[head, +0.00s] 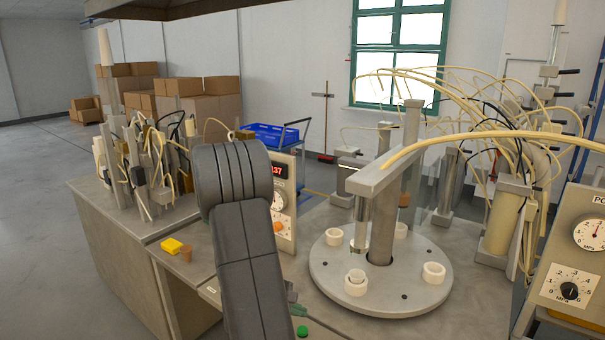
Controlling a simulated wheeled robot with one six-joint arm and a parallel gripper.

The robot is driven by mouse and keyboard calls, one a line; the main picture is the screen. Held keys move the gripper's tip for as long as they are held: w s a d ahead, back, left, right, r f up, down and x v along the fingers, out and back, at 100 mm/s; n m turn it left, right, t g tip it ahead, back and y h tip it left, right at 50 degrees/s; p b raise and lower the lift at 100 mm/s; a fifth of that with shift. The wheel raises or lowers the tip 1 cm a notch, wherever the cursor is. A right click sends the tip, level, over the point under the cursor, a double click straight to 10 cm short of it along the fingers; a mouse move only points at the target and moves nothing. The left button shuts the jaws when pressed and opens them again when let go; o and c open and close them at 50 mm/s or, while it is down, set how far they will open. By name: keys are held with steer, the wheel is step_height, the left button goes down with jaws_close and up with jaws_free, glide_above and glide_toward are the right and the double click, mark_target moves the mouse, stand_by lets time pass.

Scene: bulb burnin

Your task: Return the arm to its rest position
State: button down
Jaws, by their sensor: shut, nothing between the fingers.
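My dark grey arm rises from the bottom edge, left of the middle of the head view. Its rounded upper joint covers part of the bench behind it. I cannot make out my gripper or its fingertips in this view. A small grey-green piece (294,300) shows beside the right edge of my arm, low in the picture, and I cannot tell what it is.
A round turntable (330,272) with several white ring sockets (434,273) stands right of my arm, under a grey overhead bracket (385,172). A gauge panel (572,262) stands far right. Left floor is clear.

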steer(key=shift+f+b, duration=0.2)
steer(key=shift+b, duration=0.5)
step_height(320, 180, up, 2)
steer(key=shift+r+p, duration=0.2)
steer(key=shift+p, duration=0.7)
step_height(320, 180, down, 2)
steer(key=shift+s+f+b, duration=0.1)
steer(key=shift+f+b, duration=0.05)
steer(key=shift+b, duration=0.75)
steer(key=shift+r+p, duration=0.25)
steer(key=shift+p, duration=0.3)
steer(key=shift+r+p, duration=0.1)
steer(key=shift+p, duration=0.45)
steer(key=shift+r+p, duration=0.15)
steer(key=shift+p, duration=0.65)
steer(key=shift+p, duration=0.45)
